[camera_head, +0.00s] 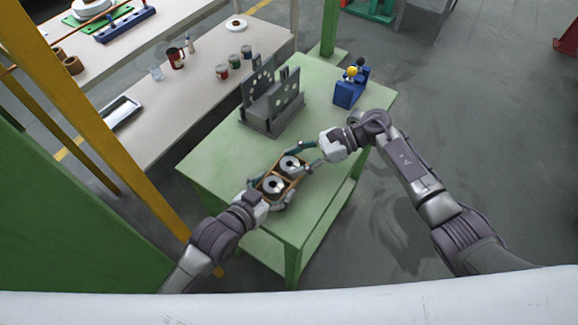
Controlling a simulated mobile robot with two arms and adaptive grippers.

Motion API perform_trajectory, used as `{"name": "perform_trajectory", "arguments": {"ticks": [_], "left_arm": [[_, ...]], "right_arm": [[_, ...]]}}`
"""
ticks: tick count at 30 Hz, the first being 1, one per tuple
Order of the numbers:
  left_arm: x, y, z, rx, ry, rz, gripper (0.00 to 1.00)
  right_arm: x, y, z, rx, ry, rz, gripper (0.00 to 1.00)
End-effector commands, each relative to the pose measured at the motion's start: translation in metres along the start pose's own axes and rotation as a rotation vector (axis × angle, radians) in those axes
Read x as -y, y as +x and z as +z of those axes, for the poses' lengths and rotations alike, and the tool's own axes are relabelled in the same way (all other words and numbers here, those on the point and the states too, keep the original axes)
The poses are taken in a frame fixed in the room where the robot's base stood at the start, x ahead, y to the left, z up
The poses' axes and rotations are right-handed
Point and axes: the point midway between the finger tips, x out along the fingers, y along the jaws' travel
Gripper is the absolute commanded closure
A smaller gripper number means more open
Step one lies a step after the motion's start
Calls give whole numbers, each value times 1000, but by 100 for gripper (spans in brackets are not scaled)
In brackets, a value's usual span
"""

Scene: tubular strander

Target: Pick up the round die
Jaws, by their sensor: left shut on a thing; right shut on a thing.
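Two round silver dies with dark center holes, a near one (273,186) and a far one (290,163), lie in a brown two-compartment tray (284,176) over the green table. My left gripper (270,194) has its fingers on either side of the tray's near end and is shut on it. My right gripper (303,157) has its fingers around the tray's far end and is shut on it. The fingers hide parts of the tray's sides. I cannot tell whether the tray touches the table.
A grey fixture with upright perforated plates (271,100) stands on the green table (218,150) behind the tray. A blue block with a yellow knob (348,92) stands at the right back. A pale bench (165,115) with cans is at left; a yellow post (110,140) rises at left.

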Motion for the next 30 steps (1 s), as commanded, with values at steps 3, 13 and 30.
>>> {"name": "perform_trajectory", "arguments": {"ticks": [3, 13, 30], "left_arm": [[0, 0, 3, 6, -1, 1, 61], [0, 0, 3, 7, -1, 0, 61], [0, 0, 3, 8, -1, 0, 61]], "right_arm": [[0, 0, 0, 0, 0, 1, 99], [1, -1, 3, 3, -4, -1, 100], [0, -36, 85, 2, -5, -1, 100]]}}
